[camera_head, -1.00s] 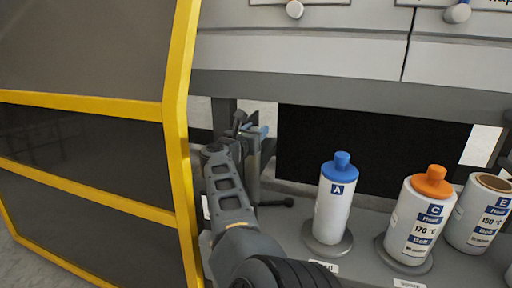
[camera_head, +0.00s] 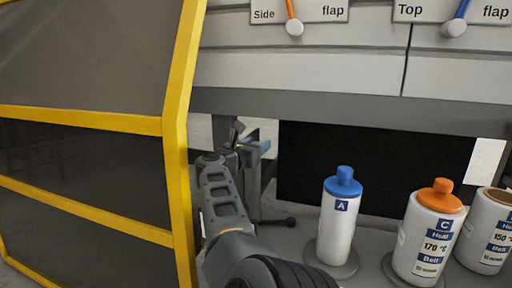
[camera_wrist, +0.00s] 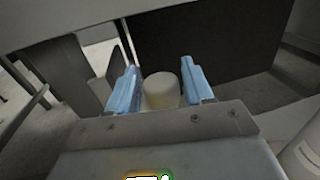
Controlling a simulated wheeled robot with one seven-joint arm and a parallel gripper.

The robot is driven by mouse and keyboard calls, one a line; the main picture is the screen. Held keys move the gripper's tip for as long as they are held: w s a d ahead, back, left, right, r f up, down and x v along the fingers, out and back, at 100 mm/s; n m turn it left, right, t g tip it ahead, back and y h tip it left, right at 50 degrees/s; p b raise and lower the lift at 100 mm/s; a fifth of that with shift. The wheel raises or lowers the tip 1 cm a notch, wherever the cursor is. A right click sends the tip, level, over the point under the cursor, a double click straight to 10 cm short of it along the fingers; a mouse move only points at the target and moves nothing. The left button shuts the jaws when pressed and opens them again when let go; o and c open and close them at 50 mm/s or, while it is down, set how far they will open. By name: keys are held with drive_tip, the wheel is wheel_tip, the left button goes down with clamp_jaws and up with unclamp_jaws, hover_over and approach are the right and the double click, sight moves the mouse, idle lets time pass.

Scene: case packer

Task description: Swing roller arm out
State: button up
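My gripper (camera_wrist: 160,67) is open in the wrist view, with its two blue fingers on either side of a short cream cylinder (camera_wrist: 160,90). The cylinder may be the roller; a narrow gap shows at its left, and I cannot tell whether either finger touches it. In the head view my gripper (camera_head: 258,148) is at the end of my grey arm, under the machine's grey beam and close to the yellow-framed door. My arm hides most of the space around it. The roller arm cannot be made out clearly in the head view.
A yellow-framed dark door (camera_head: 174,150) stands close at the left of my arm. On the grey shelf right of it stand a blue-capped bottle A (camera_head: 336,225), an orange-capped bottle C (camera_head: 428,240) and canister E (camera_head: 487,235). A dark opening (camera_head: 375,165) lies behind them.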

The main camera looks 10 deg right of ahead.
drive_tip(key=shift+o, duration=0.7)
drive_tip(key=p+v, duration=0.1)
drive_tip(key=v, duration=0.7)
drive_tip(key=shift+w, duration=0.1)
drive_tip(key=shift+f, duration=0.1)
